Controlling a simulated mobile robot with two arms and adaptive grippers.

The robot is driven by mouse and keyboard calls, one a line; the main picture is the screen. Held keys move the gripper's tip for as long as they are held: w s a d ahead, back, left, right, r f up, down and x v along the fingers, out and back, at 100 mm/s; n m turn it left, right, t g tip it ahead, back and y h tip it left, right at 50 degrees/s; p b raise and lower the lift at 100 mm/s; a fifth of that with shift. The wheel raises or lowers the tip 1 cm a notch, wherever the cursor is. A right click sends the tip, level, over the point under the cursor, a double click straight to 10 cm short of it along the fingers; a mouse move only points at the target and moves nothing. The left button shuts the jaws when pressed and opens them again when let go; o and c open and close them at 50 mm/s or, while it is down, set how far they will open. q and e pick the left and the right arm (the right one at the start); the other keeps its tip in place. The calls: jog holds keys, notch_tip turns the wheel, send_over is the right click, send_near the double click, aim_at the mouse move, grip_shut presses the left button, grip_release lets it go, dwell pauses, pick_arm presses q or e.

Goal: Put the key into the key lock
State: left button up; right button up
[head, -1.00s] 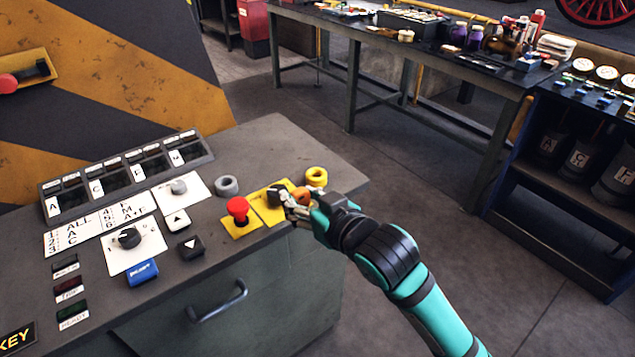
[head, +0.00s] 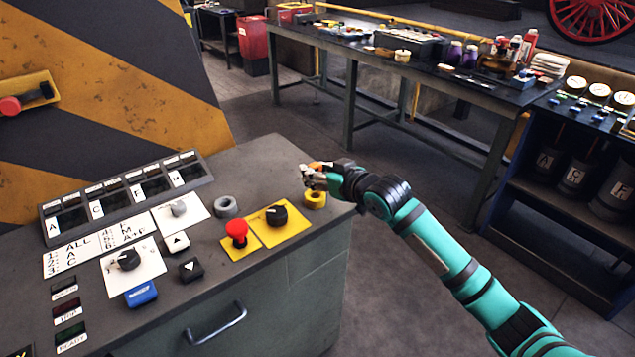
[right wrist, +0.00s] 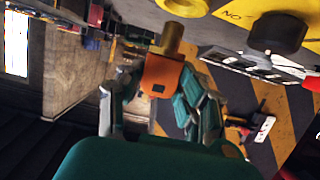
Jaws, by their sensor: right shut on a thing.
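The key (right wrist: 165,75) has an orange body and a brass round shaft in the right wrist view. Its orange body also shows in the head view (head: 318,165). My right gripper (head: 308,177) is shut on the orange part, above the panel's right end. A yellow ring (head: 315,199) on the panel lies just below the gripper; in the wrist view the ring (right wrist: 184,6) is close to the shaft's tip, seemingly apart from it. A grey ring (head: 226,207) sits farther left. I cannot tell for sure which ring is the key lock. My left gripper is out of view.
Beside the yellow ring are a black knob (head: 277,214) on a yellow plate and a red mushroom button (head: 237,232). More switches fill the panel's left (head: 128,260). A cluttered workbench (head: 400,62) stands behind. The floor between is clear.

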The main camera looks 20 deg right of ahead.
jog(key=shift+f, duration=1.75)
jog(key=shift+f, duration=0.1)
jog(key=shift+f, duration=0.15)
jog(key=o, duration=1.2)
jog(key=shift+r, duration=0.25)
jog(key=v, duration=1.2)
